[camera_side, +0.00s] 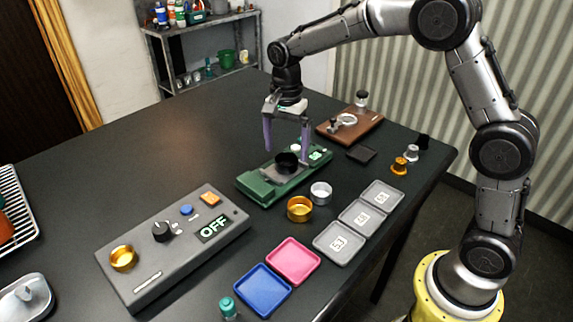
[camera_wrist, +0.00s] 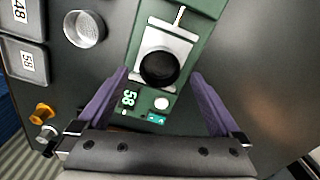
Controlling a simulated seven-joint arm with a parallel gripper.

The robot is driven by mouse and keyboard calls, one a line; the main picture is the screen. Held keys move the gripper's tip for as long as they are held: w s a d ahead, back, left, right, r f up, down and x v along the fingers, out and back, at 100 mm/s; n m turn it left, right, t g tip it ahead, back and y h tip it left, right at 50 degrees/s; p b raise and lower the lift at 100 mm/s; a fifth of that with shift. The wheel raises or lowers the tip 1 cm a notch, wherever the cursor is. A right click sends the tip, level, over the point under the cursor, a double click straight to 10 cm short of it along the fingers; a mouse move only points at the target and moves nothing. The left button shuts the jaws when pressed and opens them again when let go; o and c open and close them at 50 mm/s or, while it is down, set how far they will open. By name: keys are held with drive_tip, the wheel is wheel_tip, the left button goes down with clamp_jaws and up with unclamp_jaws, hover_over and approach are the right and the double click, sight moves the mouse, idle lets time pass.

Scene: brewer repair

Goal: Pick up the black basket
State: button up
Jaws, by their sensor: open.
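The black basket (camera_side: 287,162) is a small round dark cup on the green scale-like device (camera_side: 258,187). In the wrist view the black basket (camera_wrist: 159,68) sits on the device's silver plate (camera_wrist: 182,45), ahead of my fingertips and roughly centred between them. My gripper (camera_side: 287,148) is open, pointing down, with its purple fingers on either side above the device. In the wrist view my gripper (camera_wrist: 160,75) shows nothing between the fingers touching them. The device's display reads 58.
A silver cup (camera_side: 321,192) and a gold cup (camera_side: 299,209) stand right of the device. Grey numbered trays (camera_side: 340,243), a pink tray (camera_side: 293,262) and a blue tray (camera_side: 262,290) lie in front. A grey control box (camera_side: 175,245) reads OFF. The table's back left is clear.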

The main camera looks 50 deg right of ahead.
drive_tip(key=shift+f, duration=1.7)
drive_tip(key=c, duration=1.5)
drive_tip(key=shift+r, duration=0.5)
wheel_tip(320, 180, up, 2)
drive_tip(key=shift+r, duration=0.15)
drive_tip(key=s+r, duration=1)
drive_tip(key=s, duration=0.3)
drive_tip(key=n, duration=1.2)
approach(287, 157)
drive_tip(key=f, duration=0.3)
drive_tip(key=s+f, duration=0.1)
drive_tip(key=f, duration=0.1)
drive_tip(key=shift+s+a, duration=0.1)
drive_tip(key=shift+a, duration=0.15)
